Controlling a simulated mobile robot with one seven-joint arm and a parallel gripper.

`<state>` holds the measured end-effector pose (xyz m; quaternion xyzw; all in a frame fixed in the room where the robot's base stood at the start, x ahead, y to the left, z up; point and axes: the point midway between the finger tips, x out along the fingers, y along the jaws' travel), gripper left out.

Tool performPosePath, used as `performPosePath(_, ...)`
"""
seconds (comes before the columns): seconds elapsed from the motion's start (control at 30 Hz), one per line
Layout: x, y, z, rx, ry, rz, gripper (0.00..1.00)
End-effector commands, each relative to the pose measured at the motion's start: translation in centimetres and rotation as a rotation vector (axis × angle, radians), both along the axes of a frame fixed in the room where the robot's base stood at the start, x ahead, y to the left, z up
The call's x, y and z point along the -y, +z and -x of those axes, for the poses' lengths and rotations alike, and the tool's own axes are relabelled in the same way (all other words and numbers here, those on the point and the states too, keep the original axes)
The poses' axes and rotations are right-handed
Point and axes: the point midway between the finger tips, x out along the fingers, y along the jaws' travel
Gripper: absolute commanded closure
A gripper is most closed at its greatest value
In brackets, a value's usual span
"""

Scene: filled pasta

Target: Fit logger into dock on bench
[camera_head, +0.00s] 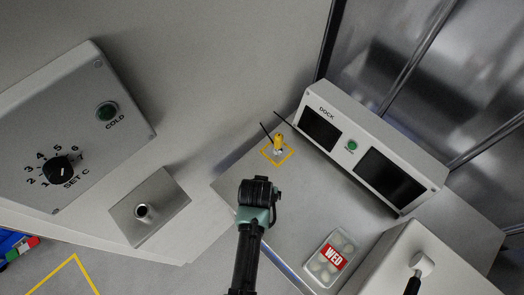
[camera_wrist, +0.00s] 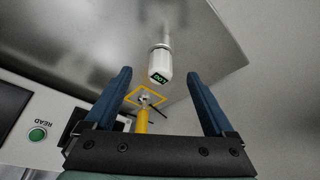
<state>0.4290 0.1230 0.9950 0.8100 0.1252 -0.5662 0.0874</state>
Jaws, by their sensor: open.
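The logger (camera_wrist: 160,66), a white body with a green-lettered end and a thin pale stem, shows in the wrist view between my fingertips. They do not touch it, and its depth is unclear. My gripper (camera_wrist: 160,75) is open and empty. The grey dock unit (camera_head: 346,128), marked DOCK, has two dark windows and a green button. On the bench (camera_head: 300,195), a yellow post (camera_head: 278,141) stands inside a yellow square; it also shows in the wrist view (camera_wrist: 142,120).
Thin black rods (camera_head: 267,131) rise by the yellow post. A clear case marked WED (camera_head: 329,261) lies at the bench's front right, beside a pale box with a knob (camera_head: 422,263). At left are a COLD panel (camera_head: 75,125) and a metal plate with a socket (camera_head: 150,205).

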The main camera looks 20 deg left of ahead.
Motion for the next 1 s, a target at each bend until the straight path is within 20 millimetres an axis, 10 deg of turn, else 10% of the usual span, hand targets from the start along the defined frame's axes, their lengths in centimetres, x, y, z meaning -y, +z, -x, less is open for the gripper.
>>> performPosePath(1.0, 0.5, 4.4, 1.5, 0.002, 0.0, -0.001, 0.12)
